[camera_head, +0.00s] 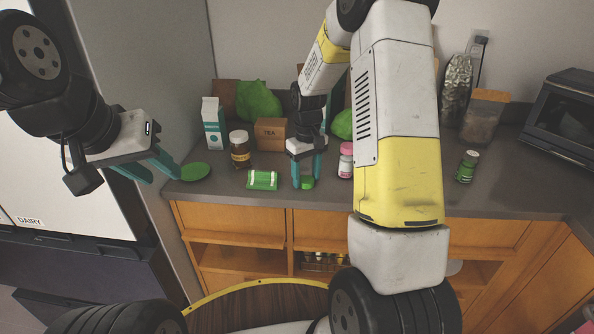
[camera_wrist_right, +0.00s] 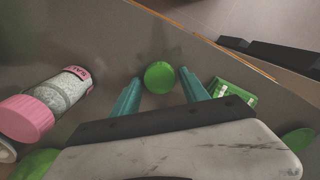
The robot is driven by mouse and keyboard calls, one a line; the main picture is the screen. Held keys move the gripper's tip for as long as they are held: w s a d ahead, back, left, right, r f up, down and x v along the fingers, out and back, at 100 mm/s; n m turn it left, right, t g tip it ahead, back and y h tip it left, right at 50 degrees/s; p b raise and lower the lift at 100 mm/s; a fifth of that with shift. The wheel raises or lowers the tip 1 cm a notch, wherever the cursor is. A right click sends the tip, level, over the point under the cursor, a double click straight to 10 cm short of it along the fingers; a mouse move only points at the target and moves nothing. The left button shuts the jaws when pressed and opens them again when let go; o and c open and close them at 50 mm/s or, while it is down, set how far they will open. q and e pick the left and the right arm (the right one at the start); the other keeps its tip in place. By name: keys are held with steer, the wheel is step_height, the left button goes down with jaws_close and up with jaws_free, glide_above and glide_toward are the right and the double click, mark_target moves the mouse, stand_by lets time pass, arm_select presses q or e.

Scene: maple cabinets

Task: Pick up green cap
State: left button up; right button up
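The green cap (camera_head: 307,183) lies on the grey counter near its front edge. It shows as a round green disc in the right wrist view (camera_wrist_right: 159,77). My right gripper (camera_head: 306,181) points down over it, with its two teal fingers open. In the right wrist view the cap is between the fingertips, with a small gap on each side. My left gripper (camera_head: 163,176) is open and empty at the left end of the counter, near a flat green disc (camera_head: 195,171).
A green-and-white packet (camera_head: 262,180) lies close left of the cap. A pink-lidded bottle (camera_head: 345,160) stands close right. A tea box (camera_head: 270,134), brown jar (camera_head: 240,150) and carton (camera_head: 213,123) stand behind to the left. A green jar (camera_head: 467,166) stands far right.

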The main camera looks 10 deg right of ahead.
mark_target(307, 181)
steer(key=c, duration=1)
steer(key=shift+r, duration=0.1)
steer(key=shift+r, duration=0.45)
steer(key=r, duration=0.2)
steer(key=shift+s+r, duration=0.35)
steer(key=shift+s, duration=0.05)
steer(key=s+r, duration=0.1)
steer(key=s, duration=1.4)
steer(key=shift+s+r, duration=0.15)
steer(key=shift+a, duration=0.1)
